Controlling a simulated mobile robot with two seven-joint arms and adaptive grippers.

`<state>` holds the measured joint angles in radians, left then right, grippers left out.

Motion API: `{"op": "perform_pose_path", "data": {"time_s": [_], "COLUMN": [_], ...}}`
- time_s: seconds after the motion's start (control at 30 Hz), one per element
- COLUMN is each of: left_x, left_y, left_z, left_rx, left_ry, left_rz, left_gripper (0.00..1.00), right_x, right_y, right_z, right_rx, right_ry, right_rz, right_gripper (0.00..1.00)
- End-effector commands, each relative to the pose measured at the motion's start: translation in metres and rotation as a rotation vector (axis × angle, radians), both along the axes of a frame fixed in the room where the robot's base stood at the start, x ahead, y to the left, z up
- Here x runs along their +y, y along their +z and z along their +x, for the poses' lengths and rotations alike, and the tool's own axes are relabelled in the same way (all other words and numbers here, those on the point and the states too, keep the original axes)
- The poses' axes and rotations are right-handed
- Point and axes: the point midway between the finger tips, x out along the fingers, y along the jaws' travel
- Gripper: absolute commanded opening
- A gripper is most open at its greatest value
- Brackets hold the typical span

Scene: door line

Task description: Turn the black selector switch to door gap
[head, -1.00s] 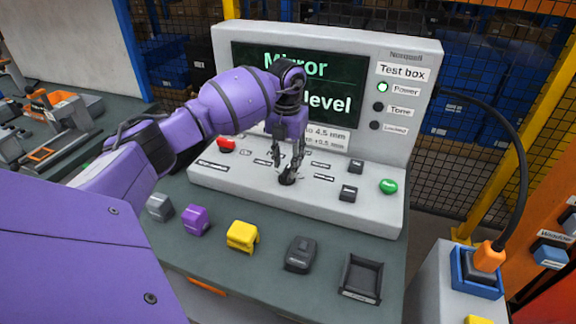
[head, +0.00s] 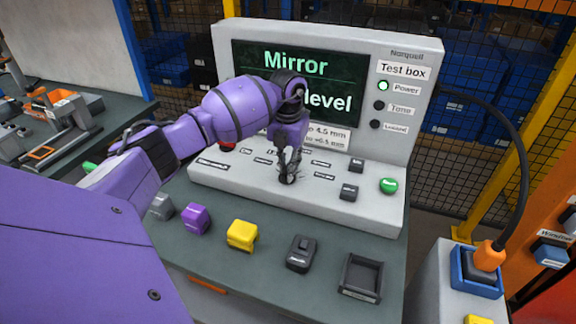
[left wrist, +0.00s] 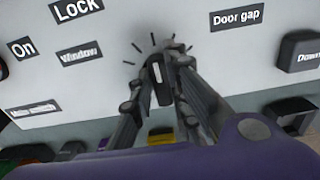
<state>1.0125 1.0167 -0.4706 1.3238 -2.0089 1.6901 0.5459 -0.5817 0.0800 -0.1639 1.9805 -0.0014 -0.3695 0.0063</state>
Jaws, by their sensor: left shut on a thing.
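The black selector switch (left wrist: 158,82) on the test box panel carries a pale line, which in the left wrist view runs toward the tick marks at the top, slightly left of upright. In the head view only a dark bit of it (head: 287,180) shows below the fingers. My left gripper (head: 288,170) is shut on the switch, with one finger on each side in the left wrist view (left wrist: 160,88). The "Door gap" label (left wrist: 236,18) lies to the upper right of the switch, the "Window" label (left wrist: 79,54) to its left. My right gripper is out of view.
The test box (head: 400,150) has a screen reading "Mirror" and "level" (head: 330,80), partly hidden by my arm. A green button (head: 388,186) and black buttons (head: 349,192) sit right of the switch. Purple (head: 196,218) and yellow (head: 242,235) blocks and a black tray (head: 360,278) lie in front.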

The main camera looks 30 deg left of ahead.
Motion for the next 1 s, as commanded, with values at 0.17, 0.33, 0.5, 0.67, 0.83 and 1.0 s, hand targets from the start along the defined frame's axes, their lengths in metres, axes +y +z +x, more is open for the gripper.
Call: {"op": "perform_pose_path", "data": {"time_s": [0.17,0.33,0.5,0.67,0.83,1.0], "left_x": [0.000,0.000,-0.001,-0.002,-0.003,-0.004], "left_y": [0.000,-0.001,-0.002,-0.002,-0.002,-0.002], "left_z": [0.000,0.000,0.000,0.000,-0.001,-0.001], "left_rx": [0.002,0.002,0.003,0.002,0.004,0.002], "left_ry": [-0.036,-0.122,-0.259,-0.410,-0.571,-0.725], "left_rz": [0.001,0.002,0.001,0.002,0.001,0.001], "left_gripper": [0.00,0.00,0.00,0.00,0.00,0.00], "right_x": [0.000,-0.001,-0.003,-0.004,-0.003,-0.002], "right_y": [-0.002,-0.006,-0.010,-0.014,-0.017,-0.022], "right_z": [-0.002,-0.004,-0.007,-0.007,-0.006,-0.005], "right_rx": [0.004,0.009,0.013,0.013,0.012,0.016], "right_ry": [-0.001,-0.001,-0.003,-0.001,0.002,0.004], "right_rz": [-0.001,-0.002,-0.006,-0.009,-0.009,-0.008], "right_gripper": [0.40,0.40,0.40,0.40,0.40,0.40]}}
